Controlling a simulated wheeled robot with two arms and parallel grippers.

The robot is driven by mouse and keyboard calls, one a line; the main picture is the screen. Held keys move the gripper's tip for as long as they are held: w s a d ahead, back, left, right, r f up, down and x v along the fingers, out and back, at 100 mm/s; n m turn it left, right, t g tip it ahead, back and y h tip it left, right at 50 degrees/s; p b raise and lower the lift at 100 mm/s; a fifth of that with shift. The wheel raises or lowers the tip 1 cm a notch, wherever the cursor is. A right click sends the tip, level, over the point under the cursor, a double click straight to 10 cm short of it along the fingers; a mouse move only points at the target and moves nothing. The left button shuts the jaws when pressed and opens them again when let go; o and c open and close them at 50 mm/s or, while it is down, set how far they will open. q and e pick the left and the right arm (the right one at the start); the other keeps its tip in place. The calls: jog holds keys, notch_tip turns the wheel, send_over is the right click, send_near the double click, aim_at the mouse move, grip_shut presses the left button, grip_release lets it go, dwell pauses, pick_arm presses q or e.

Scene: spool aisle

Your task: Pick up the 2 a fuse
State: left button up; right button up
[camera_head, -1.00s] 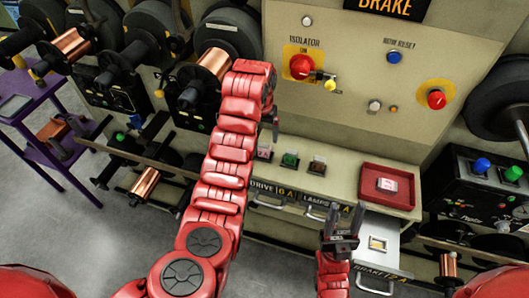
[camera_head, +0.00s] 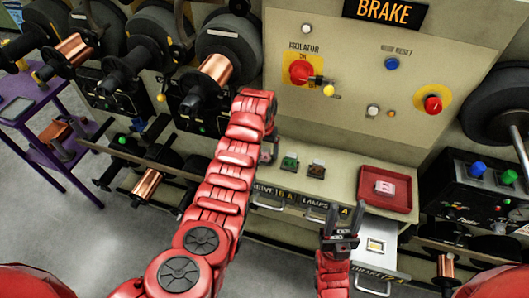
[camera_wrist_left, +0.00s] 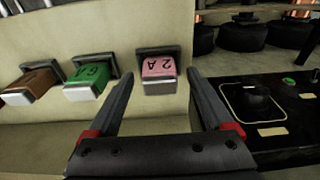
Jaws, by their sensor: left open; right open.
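In the head view the left gripper (camera_head: 271,138) partly covers that fuse (camera_head: 267,153). My right gripper (camera_head: 341,222) is open and empty beside the open drawer (camera_head: 378,228). A second pink-and-white block (camera_head: 384,187) lies in the red tray (camera_head: 372,203).
A green fuse (camera_wrist_left: 87,84) and a brown fuse (camera_wrist_left: 32,87) sit in holders beside the pink one. A black control box (camera_wrist_left: 255,105) is on the right in the wrist view. The panel above has a red isolator knob (camera_head: 301,72). Copper spools (camera_head: 215,66) stand left.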

pick_arm(q)
grip_shut()
dwell(0.3)
